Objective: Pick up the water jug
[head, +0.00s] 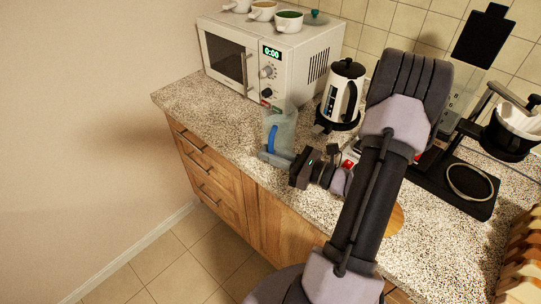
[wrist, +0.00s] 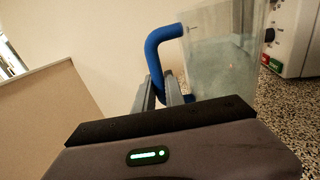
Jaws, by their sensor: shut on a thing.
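The water jug is a clear, see-through jug with a blue handle; it stands upright at the counter's front edge in the head view (head: 284,128). In the wrist view the jug body (wrist: 222,55) fills the upper right, and its blue handle (wrist: 155,52) curves down between my fingers. My gripper (head: 275,158) is shut on the handle's lower part, and the fingers also show in the wrist view (wrist: 160,92). The jug's base is hidden behind my gripper, so I cannot tell whether it touches the counter.
A white microwave (head: 270,58) with cups on top stands behind the jug. A white and black kettle (head: 343,92) stands to the right. A coffee maker (head: 500,130) is farther right. The speckled counter (head: 215,112) is clear to the left of the jug.

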